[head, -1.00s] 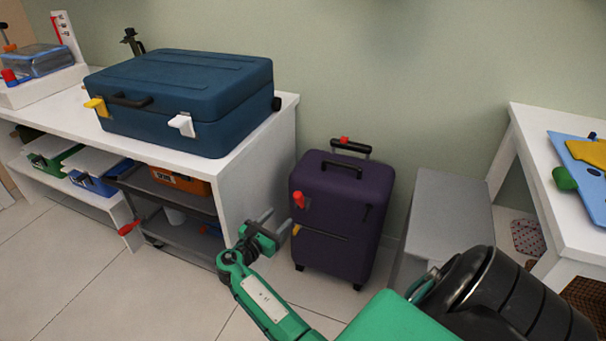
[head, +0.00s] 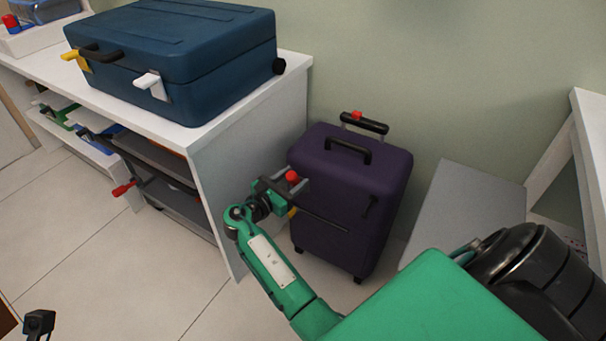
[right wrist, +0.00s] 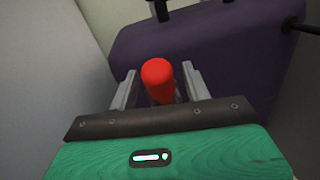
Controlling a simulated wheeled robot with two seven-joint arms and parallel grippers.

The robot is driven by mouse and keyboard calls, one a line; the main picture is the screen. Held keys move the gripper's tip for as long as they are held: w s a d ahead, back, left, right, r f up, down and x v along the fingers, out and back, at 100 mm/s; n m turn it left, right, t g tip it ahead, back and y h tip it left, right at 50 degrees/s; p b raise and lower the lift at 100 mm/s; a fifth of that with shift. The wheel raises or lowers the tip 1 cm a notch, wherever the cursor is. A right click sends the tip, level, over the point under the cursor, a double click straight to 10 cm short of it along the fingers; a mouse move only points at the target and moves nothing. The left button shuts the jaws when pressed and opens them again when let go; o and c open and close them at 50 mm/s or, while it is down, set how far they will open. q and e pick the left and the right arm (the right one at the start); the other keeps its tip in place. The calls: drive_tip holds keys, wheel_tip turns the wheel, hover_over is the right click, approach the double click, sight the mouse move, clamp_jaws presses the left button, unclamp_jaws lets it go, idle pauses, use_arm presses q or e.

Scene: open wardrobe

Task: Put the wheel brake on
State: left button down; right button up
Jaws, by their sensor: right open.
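The purple suitcase (head: 345,205) stands upright on the floor beside the white bench, and its dark front also shows in the right wrist view (right wrist: 225,45). A red knob (head: 291,176) is on its left front edge. In the right wrist view the red knob (right wrist: 157,78) sits between my two grey fingers. My right gripper (head: 283,186) is open around the knob; whether a finger touches it I cannot tell. A yellow piece (head: 292,212) sits lower on the same edge, partly behind the gripper. No part is clearly identifiable as the wheel brake. My left gripper is not in view.
A white bench (head: 240,150) stands close left of my right gripper, with a blue case (head: 175,60) on top. The suitcase's raised black handle (head: 364,123) carries a red button. A grey panel (head: 465,205) is at right. Floor at lower left is mostly clear.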

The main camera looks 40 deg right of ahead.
drive_tip(key=shift+d, duration=0.15)
clamp_jaws()
